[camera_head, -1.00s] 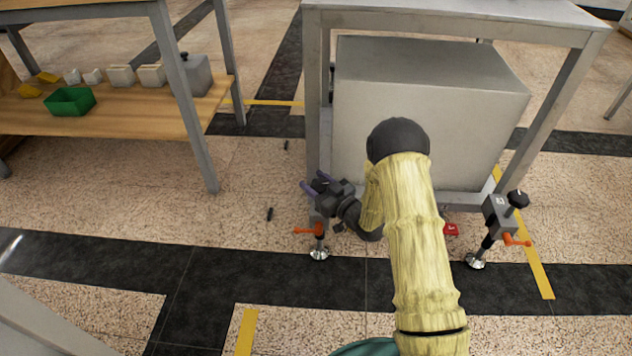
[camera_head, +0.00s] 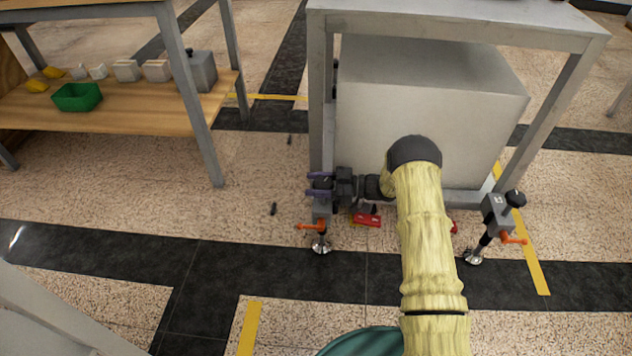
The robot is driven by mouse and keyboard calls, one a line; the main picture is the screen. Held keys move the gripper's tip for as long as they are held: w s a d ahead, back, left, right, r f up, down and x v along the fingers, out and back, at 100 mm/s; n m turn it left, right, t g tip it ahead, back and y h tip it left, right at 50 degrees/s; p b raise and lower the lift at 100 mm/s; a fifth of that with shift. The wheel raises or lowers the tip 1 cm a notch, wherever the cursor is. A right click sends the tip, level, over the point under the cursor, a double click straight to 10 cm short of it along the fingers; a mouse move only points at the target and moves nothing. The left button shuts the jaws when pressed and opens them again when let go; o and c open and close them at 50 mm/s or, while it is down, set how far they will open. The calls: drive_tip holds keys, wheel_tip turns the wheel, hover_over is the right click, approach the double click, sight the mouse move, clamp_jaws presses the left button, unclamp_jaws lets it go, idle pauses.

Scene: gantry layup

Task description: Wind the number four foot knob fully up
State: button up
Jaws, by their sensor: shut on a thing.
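My gripper (camera_head: 319,184), with purple fingers, is at the top of the left front foot (camera_head: 321,212) of the grey metal stand. Its fingers come in from the right and are shut on the foot's dark knob (camera_head: 321,182), which is mostly hidden between them. The number on this foot is hidden. The foot has an orange lever (camera_head: 309,226) and a round silver pad (camera_head: 320,247) on the floor. A similar foot (camera_head: 494,215) with a black knob (camera_head: 515,198) and an orange lever stands at the right front corner, apart from my gripper.
A large grey box (camera_head: 430,105) sits inside the stand (camera_head: 320,110). A red object (camera_head: 367,218) lies under my wrist, and another shows partly behind my arm. Small dark pieces (camera_head: 273,209) lie on the floor. A wooden shelf (camera_head: 130,107) holds a green bin (camera_head: 77,97).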

drive_tip(key=shift+s+d+f+n+g, duration=0.1)
drive_tip(key=shift+n+g, duration=0.25)
drive_tip(key=shift+g, duration=0.2)
drive_tip(key=shift+d+n+g, duration=0.1)
drive_tip(key=shift+n+g, duration=0.25)
drive_tip(key=shift+g, duration=0.2)
drive_tip(key=o, duration=0.8)
drive_tip(key=shift+o, duration=0.9)
drive_tip(key=shift+a, duration=0.15)
drive_tip(key=w+d+p, duration=0.2)
drive_tip(key=d+p, duration=0.2)
drive_tip(key=d, duration=1.3)
drive_tip(key=shift+d+p, duration=0.15)
drive_tip(key=shift+p, duration=0.25)
